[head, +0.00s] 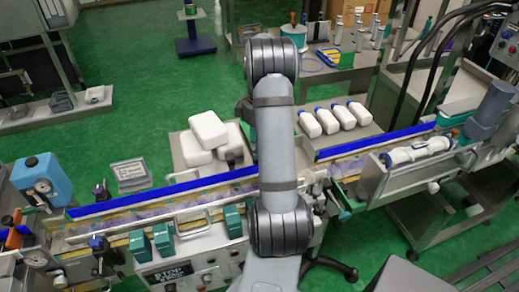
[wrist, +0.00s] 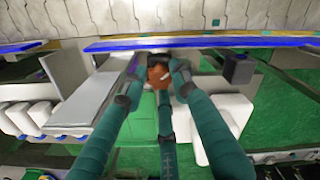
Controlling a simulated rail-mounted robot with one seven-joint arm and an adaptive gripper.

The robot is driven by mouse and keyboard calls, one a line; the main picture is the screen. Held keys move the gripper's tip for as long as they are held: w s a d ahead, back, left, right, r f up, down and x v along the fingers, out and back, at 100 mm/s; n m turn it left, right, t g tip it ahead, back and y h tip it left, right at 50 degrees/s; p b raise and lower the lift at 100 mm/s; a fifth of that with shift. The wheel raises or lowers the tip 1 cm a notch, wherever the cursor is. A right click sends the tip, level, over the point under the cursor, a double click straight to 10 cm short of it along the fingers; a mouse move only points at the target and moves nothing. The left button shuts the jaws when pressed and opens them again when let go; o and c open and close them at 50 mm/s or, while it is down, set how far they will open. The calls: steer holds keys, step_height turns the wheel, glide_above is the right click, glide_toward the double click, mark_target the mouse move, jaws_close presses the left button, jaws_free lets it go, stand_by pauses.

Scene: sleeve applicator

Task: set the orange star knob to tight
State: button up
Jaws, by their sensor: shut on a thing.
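The orange star knob (wrist: 159,78) shows in the middle of the wrist view, just below the blue rail. My gripper (wrist: 158,71) has its teal fingers around it, with dark fingertips at its left and right and a third finger below. The gripper is shut on the knob. Part of the knob is covered by the fingertips, and no tight mark can be read. In the head view my own arm hides the knob and the gripper.
The blue rail (wrist: 215,41) runs across just beyond the knob. A dark block (wrist: 238,68) sits close to its right. In the head view, teal boxes (head: 140,246) and a control panel (head: 190,276) stand in front of the conveyor. White bottles (head: 329,120) lie behind it.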

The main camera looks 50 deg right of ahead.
steer(key=m+b, duration=0.1)
steer(key=m, duration=0.5)
steer(key=shift+f+m+b, duration=0.1)
steer(key=shift+m+b, duration=0.2)
steer(key=shift+b, duration=0.1)
steer(key=m+b, duration=0.1)
steer(key=m, duration=0.5)
steer(key=shift+b, duration=0.3)
steer(key=m+b, duration=0.1)
steer(key=m, duration=0.5)
steer(key=shift+m+b, duration=0.3)
steer(key=m+b, duration=0.1)
steer(key=m, duration=0.5)
steer(key=shift+m+b, duration=0.3)
steer(key=o, duration=1.1)
steer(key=shift+o, duration=0.2)
step_height(320, 180, up, 12)
